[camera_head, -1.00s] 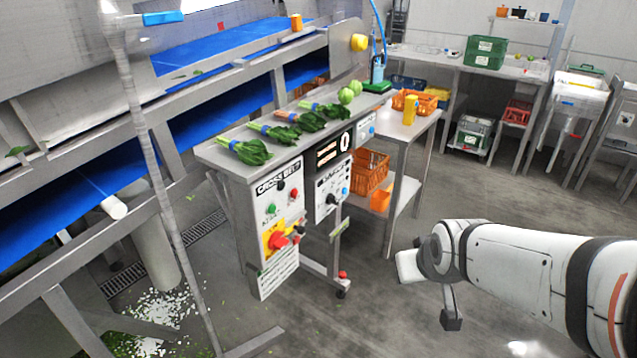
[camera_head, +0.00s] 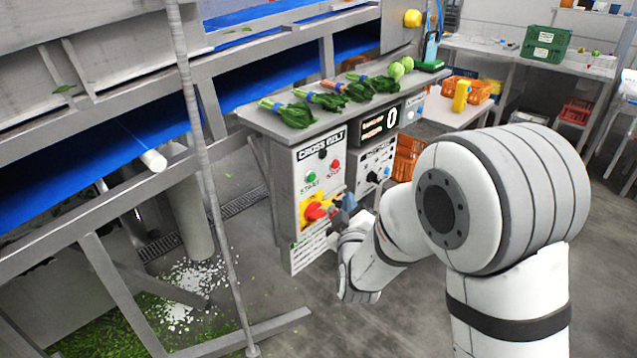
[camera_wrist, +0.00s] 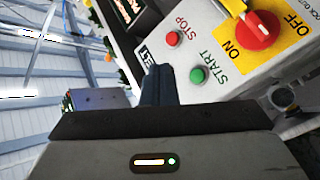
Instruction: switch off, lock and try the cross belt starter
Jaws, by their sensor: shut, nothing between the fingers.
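The cross belt starter (camera_head: 318,160) is a grey box labelled CROSS BELT, with a green START button (camera_head: 311,176) and a red STOP button (camera_head: 335,165). Below them a red rotary switch (camera_head: 315,211) sits on a yellow plate. In the wrist view the switch (camera_wrist: 258,30) shows beside the words ON and OFF; I cannot tell which it points to. My gripper (camera_head: 345,205) is just right of the switch in the head view. In the wrist view its dark fingers (camera_wrist: 160,85) are shut and empty, near the START button (camera_wrist: 197,75). I cannot tell whether they touch the panel. No padlock is clearly visible.
A second control box (camera_head: 376,168) stands right of the starter, close to my arm. Bunches of greens (camera_head: 297,113) lie on the ledge above. A blue conveyor belt (camera_head: 95,178) and steel frame fill the left. Open floor (camera_head: 395,315) lies in front.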

